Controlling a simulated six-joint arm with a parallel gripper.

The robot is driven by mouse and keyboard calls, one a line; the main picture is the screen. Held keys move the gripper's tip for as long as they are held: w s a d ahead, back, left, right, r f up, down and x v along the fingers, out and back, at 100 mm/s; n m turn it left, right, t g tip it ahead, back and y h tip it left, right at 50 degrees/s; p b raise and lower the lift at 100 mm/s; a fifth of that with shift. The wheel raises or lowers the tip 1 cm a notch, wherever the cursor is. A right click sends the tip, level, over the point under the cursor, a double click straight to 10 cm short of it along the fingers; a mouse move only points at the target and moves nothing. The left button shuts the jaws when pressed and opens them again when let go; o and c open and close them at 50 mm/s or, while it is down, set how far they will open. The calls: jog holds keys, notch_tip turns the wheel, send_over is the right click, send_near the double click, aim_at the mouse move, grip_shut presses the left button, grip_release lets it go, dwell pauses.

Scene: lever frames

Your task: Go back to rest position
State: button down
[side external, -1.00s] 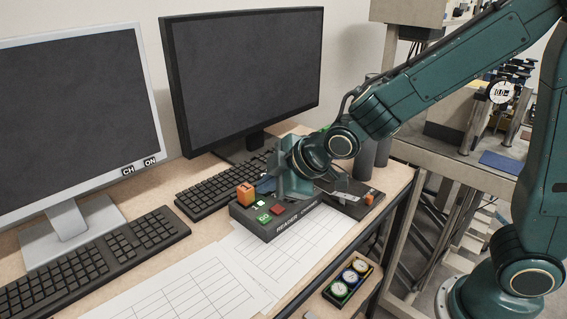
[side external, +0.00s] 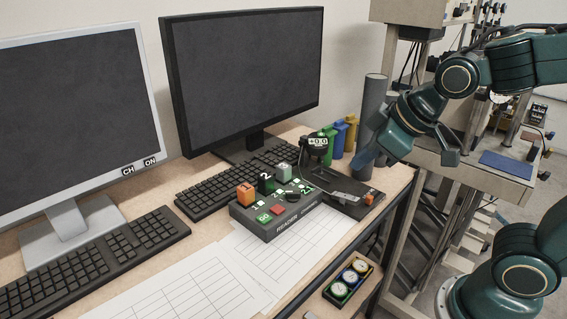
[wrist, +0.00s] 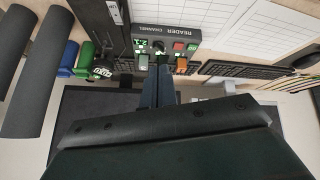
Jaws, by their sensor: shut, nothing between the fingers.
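My gripper (side external: 364,157) is in the air near the right end of the desk, beside the tall grey cylinders, pointing down and left. In the wrist view its two fingers (wrist: 155,88) are together with nothing between them. The reader box (side external: 275,212) sits on the desk to the left, apart from my gripper. It carries an orange block (side external: 245,196), a red button (side external: 278,210), a green-lit button (side external: 264,219) and a dark knob (side external: 291,196). The reader box also shows in the wrist view (wrist: 165,32).
Grey cylinders (side external: 374,98) and several coloured bottles (side external: 338,138) stand behind the reader. Two monitors (side external: 245,75) and two keyboards (side external: 90,262) fill the left side. Papers (side external: 200,280) lie in front. A small tray (side external: 352,282) with round gauges sits lower right.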

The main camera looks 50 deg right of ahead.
jog(key=s+d+m+g, duration=0.1)
jog(key=s+d+m, duration=0.1)
jog(key=s, duration=0.8)
jog(key=shift+d+r+m, duration=0.35)
jog(key=shift+r+m, duration=0.05)
jog(key=shift+m, duration=0.5)
